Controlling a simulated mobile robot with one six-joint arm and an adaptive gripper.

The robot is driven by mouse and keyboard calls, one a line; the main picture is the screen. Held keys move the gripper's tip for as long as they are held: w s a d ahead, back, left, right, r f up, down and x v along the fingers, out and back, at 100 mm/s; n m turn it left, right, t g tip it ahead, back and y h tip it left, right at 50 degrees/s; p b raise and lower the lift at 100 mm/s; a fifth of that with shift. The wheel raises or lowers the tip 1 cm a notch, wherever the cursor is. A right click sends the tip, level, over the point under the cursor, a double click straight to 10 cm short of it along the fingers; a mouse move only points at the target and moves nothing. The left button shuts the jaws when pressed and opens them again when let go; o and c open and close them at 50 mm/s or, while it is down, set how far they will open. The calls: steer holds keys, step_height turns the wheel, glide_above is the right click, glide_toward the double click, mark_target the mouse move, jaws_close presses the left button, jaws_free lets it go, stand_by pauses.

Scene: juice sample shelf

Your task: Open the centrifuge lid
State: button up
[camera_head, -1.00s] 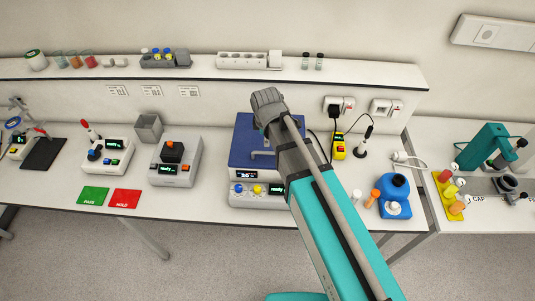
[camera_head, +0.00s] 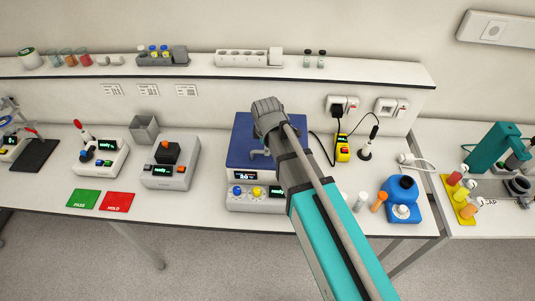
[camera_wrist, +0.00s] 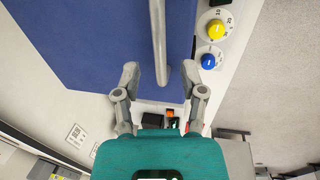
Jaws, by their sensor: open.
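The centrifuge (camera_head: 233,200) stands on the bench with its blue lid (camera_head: 241,140) lying closed on top. In the wrist view the blue lid (camera_wrist: 90,40) fills the upper left, and a grey bar handle (camera_wrist: 158,35) runs along it. My gripper (camera_wrist: 161,76) is open, with one finger on each side of the handle's near end in the picture. I cannot tell whether the fingers touch the handle or how high they are above the lid.
A yellow knob (camera_wrist: 216,29) and a blue knob (camera_wrist: 208,61) are on the centrifuge's front. A shelf (camera_head: 200,73) runs behind.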

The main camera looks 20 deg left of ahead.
steer(key=shift+w+a+f+b, duration=0.1)
steer(key=shift+w+f+b, duration=0.05)
steer(key=shift+f+b, duration=0.55)
steer(key=shift+w+f+b, duration=0.15)
steer(key=shift+f+b, duration=0.3)
steer(key=shift+f, duration=0.3)
jaws_close()
